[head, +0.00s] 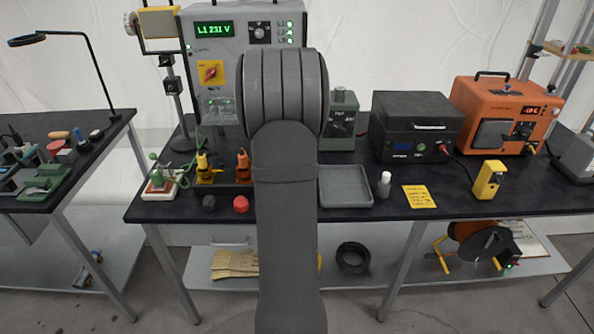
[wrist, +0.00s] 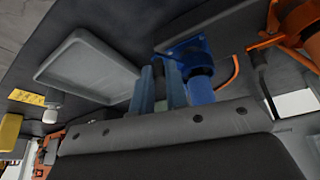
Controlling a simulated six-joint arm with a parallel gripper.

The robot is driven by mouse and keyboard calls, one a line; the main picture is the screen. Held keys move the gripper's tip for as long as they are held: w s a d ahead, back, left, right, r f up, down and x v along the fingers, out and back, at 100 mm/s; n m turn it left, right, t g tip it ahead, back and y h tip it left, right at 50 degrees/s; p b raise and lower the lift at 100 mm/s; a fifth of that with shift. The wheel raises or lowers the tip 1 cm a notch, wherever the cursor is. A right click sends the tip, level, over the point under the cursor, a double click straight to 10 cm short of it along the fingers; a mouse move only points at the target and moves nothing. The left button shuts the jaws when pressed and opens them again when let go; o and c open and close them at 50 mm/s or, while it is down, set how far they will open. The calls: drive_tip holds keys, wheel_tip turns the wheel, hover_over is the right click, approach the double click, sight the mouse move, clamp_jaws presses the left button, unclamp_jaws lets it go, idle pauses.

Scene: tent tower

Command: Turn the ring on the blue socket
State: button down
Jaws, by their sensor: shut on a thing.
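The blue socket (wrist: 190,47) shows in the wrist view just beyond my fingertips, with a blue cylindrical part (wrist: 201,85) to their right. My gripper (wrist: 164,68) has its two grey-blue fingers at the socket, shut on its blue ring. In the head view my arm covers the blue socket and the gripper.
An orange socket (head: 243,166) and a yellow socket (head: 204,168) stand left of my arm. A grey tray (head: 346,202) lies to the right, and the panel box (head: 224,70) stands behind.

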drive_tip(key=shift+s+a+m+g+h, duration=0.1)
drive_tip(key=shift+a+m+g+h, duration=0.15)
drive_tip(key=shift+a+m, duration=0.5)
drive_tip(key=shift+s+a+m+g+h, duration=0.15)
drive_tip(key=shift+a+m+h, duration=0.2)
drive_tip(key=shift+m, duration=0.75)
drive_tip(key=shift+a+m+g+h, duration=0.25)
drive_tip(key=shift+a+m, duration=0.2)
drive_tip(key=shift+m, duration=0.5)
drive_tip(key=c, duration=1.4)
unclamp_jaws()
drive_tip(key=shift+c, duration=0.2)
drive_tip(key=v, duration=1.7)
drive_tip(key=shift+a+r, duration=0.15)
drive_tip(key=shift+a, duration=0.05)
